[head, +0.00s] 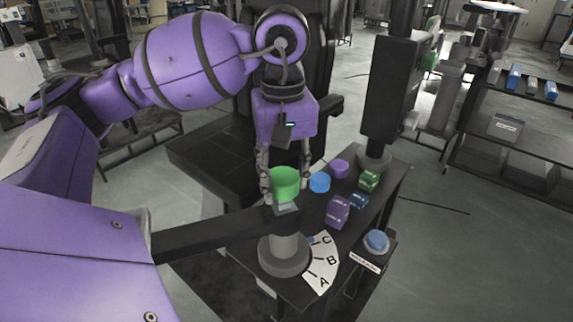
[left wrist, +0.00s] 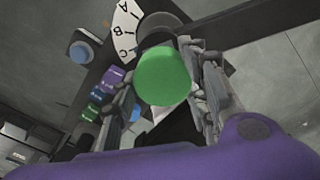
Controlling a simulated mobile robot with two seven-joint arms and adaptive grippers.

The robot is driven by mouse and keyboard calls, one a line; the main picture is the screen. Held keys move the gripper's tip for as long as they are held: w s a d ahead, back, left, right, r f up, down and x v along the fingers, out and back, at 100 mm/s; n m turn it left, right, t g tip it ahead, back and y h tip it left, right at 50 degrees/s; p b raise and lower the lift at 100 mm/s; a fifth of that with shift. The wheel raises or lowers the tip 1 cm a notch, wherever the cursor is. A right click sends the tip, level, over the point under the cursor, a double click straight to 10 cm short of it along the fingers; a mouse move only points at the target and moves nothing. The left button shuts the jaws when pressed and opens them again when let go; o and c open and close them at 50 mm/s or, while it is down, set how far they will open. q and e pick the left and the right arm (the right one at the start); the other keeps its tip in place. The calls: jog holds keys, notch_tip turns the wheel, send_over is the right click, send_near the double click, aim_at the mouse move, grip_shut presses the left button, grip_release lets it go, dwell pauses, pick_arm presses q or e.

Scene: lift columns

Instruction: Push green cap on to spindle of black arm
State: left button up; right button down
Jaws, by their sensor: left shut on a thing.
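The green cap (head: 285,182) is between the fingers of my left gripper (head: 284,188), which is shut on it. The cap is just above the small grey piece at the end of the black arm (head: 215,232); I cannot tell whether they touch. The spindle itself is not clearly visible, being mostly hidden by the cap. In the left wrist view the round top of the green cap (left wrist: 163,75) faces the camera, with a finger of my left gripper (left wrist: 165,88) on either side. My right gripper is not in view.
A grey column (head: 288,258) stands below the arm's end beside a white A-B-C dial (head: 322,264). A blue cap (head: 320,183), purple cap (head: 339,168), purple box (head: 338,211), blue box (head: 358,200) and green box (head: 369,181) sit right. A blue button (head: 376,241) is at front right.

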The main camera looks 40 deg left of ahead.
pick_arm(q)
jog(key=shift+f, duration=0.1)
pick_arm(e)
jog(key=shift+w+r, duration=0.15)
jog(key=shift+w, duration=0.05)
pick_arm(q)
jog(key=shift+f, duration=0.1)
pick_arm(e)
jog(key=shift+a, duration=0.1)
pick_arm(q)
jog(key=shift+f, duration=0.4)
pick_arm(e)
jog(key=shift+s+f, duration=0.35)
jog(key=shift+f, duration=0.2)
pick_arm(q)
jog(key=shift+f+b, duration=0.15)
jog(key=shift+b, duration=0.2)
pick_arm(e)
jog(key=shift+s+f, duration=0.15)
pick_arm(q)
jog(key=shift+f, duration=0.3)
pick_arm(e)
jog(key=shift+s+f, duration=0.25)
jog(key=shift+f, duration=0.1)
pick_arm(q)
jog(key=shift+f+b, duration=0.15)
jog(key=shift+b, duration=0.15)
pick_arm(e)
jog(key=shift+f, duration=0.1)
